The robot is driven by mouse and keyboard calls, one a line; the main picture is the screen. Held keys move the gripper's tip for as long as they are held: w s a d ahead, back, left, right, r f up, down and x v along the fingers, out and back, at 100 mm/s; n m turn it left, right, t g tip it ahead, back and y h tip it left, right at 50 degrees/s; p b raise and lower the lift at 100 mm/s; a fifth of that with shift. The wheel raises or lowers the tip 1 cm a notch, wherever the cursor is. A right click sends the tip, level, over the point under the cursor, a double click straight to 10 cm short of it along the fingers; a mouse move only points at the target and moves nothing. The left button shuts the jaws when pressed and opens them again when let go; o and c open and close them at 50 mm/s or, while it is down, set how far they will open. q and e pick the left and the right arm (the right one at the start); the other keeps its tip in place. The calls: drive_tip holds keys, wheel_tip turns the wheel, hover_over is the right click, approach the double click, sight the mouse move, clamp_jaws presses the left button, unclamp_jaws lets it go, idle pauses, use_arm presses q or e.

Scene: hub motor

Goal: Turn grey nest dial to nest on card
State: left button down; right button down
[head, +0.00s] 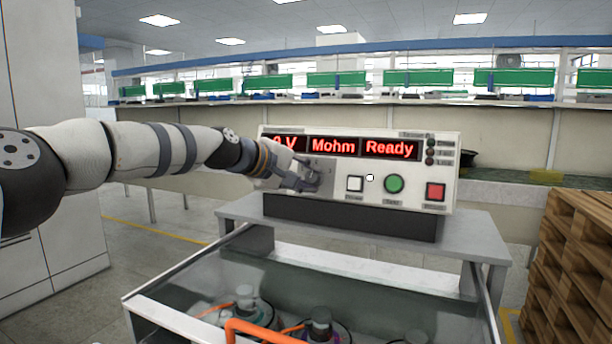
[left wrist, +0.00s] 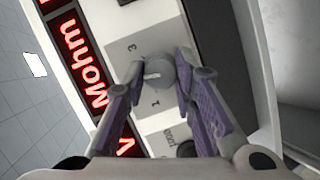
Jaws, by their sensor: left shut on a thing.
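The grey nest dial (left wrist: 158,74) is a round knob with a white pointer mark on a grey plate of the tester panel. The digits 3 and 1 show on the plate around it in the left wrist view. My left gripper (left wrist: 172,84) is shut on the dial, with a purple-padded finger on each side. In the head view my left gripper (head: 310,182) covers most of the dial. The tester (head: 450,165) shows "Mohm" and "Ready" in red, with a partly hidden "0 V" beside them. I see no card with a nest number. My right gripper is not in view.
The panel carries a white button (head: 355,184), a green button (head: 394,183) and a red button (head: 435,191). The tester stands on a grey table (head: 480,246). A clear-walled fixture (head: 160,312) with motors stands in front. Wooden pallets (head: 575,260) are at the right.

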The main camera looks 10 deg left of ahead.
use_arm(q)
drive_tip(key=m, duration=0.2)
drive_tip(key=m+y, duration=0.1)
drive_tip(key=m, duration=0.1)
drive_tip(key=shift+d+r+g+y, duration=0.1)
drive_tip(key=shift+r+g+y, duration=0.1)
drive_tip(key=shift+g+y, duration=0.15)
drive_tip(key=shift+m+y+p, duration=0.3)
drive_tip(key=shift+m+y, duration=0.55)
drive_tip(key=shift+m, duration=1.05)
drive_tip(key=c, duration=1.3)
unclamp_jaws()
drive_tip(key=v, duration=1.2)
drive_tip(key=shift+w+d, duration=0.1)
